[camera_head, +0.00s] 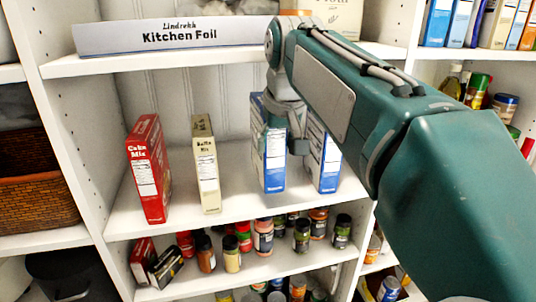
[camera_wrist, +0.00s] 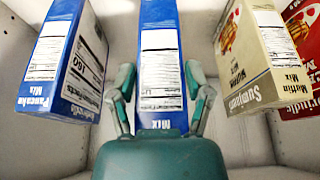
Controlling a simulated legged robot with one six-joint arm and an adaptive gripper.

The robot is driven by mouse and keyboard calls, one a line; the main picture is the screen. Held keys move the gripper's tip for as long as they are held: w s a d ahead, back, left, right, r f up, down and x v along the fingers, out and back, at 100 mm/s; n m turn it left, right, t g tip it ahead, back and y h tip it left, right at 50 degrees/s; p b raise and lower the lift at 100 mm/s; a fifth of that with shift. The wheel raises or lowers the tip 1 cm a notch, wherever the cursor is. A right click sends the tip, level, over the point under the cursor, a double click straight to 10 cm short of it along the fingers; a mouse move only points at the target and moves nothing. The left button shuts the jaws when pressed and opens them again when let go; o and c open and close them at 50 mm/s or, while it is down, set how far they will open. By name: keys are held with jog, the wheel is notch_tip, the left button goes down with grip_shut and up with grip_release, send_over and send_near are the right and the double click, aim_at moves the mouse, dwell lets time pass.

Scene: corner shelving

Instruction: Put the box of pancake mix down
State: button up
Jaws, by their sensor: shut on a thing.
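My gripper (camera_head: 281,128) is shut on a blue and white box of pancake mix (camera_head: 268,165), gripping it from both sides. In the wrist view my gripper (camera_wrist: 160,80) has one finger on each side of this held box (camera_wrist: 161,45), whose visible lettering ends in "Mix". The box is upright, low over or on the middle shelf; I cannot tell whether its base touches. A second blue box, labelled Pancake Mix (camera_wrist: 75,60), stands beside it, to the right in the head view (camera_head: 325,165), partly behind my arm.
The middle shelf (camera_head: 235,215) also holds a beige muffin mix box (camera_head: 206,165) and a red cake mix box (camera_head: 148,170) to the left. Free shelf lies between the muffin mix and the held box. A Kitchen Foil box (camera_head: 180,37) lies above; several jars (camera_head: 263,238) stand below.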

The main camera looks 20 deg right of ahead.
aim_at(277, 152)
jog(key=shift+w, duration=0.35)
jog(key=shift+w+f, duration=0.1)
jog(key=shift+f, duration=0.3)
jog(key=shift+d+f, duration=0.1)
jog(key=shift+f, duration=1.35)
jog(key=o, duration=0.9)
jog(key=shift+o, duration=0.2)
jog(key=v, duration=1.2)
